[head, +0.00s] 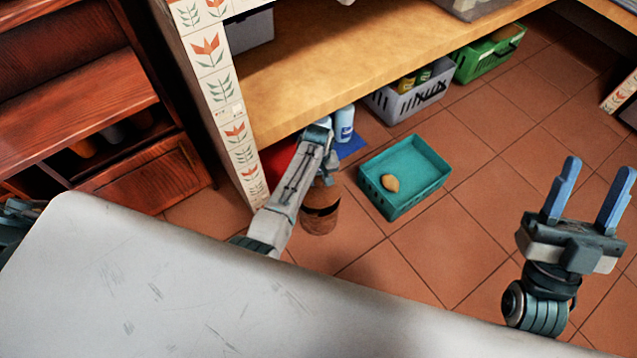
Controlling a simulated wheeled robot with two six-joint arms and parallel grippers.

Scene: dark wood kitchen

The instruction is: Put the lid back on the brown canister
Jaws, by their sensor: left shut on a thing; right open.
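The brown canister (320,222) stands on the tiled floor in front of the low shelf, with a dark band near its top. A brown lid (322,194) shows directly above it. My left gripper (328,177) points down at the lid and is shut on it; my own forearm hides most of its fingers. I cannot tell whether the lid touches the canister's rim. My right gripper (588,192) is at the right, fingers up, open and empty, far from the canister.
A teal basket (440,180) with a tan, potato-like item (390,183) stands right of the canister. A blue bottle (344,124), grey basket (385,106) and green crate (470,68) stand by the wooden shelf (300,85). The tiled post (215,75) is close left of my arm.

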